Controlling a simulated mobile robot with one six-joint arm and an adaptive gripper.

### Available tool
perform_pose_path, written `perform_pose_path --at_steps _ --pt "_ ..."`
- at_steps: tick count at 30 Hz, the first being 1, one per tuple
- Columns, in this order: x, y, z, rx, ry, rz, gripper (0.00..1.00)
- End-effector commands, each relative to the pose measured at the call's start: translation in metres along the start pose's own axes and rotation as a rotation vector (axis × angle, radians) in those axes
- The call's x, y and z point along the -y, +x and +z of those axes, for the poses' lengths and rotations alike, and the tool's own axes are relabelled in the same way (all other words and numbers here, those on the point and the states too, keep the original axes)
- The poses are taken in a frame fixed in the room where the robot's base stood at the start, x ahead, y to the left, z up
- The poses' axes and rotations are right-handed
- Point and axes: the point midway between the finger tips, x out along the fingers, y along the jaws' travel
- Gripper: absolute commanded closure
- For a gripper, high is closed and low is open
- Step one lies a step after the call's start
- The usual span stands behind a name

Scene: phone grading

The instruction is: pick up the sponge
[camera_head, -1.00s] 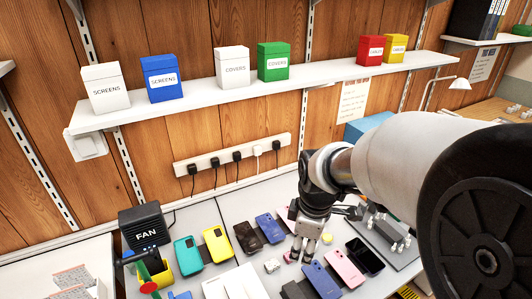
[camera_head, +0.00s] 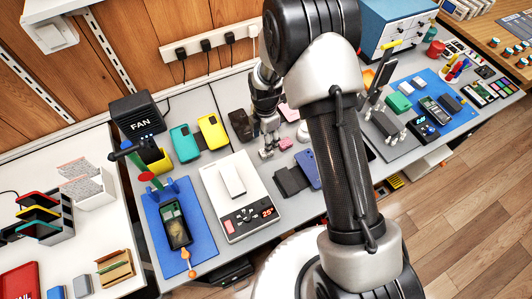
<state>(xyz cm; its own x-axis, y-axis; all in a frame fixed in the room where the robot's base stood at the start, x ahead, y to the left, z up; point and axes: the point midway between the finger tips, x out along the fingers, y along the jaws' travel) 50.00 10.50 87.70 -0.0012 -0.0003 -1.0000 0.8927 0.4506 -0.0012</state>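I cannot pick out the sponge for certain. My gripper (camera_head: 268,151) points down over the grey bench, just right of the white scale's upper end. A small pink item (camera_head: 286,143) is beside it. The fingers are small and partly merged with things behind, so their opening and any hold are unclear.
The white scale (camera_head: 258,226) bears a white slab. A blue mat (camera_head: 205,246) with an open phone is left of it. My arm hides the bench's middle right.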

Motion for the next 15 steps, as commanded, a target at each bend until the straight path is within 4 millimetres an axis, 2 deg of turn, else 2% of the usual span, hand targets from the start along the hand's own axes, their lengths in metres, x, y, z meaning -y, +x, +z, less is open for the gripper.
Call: perform_pose_path --at_steps 1,4,15 --pt "0.001 0.014 0.0 -0.001 0.001 -0.003 0.47" --pt "0.0 0.029 0.0 0.0 0.001 -0.001 0.47" --pt "-0.003 0.054 0.003 0.0 0.002 0.001 0.47"
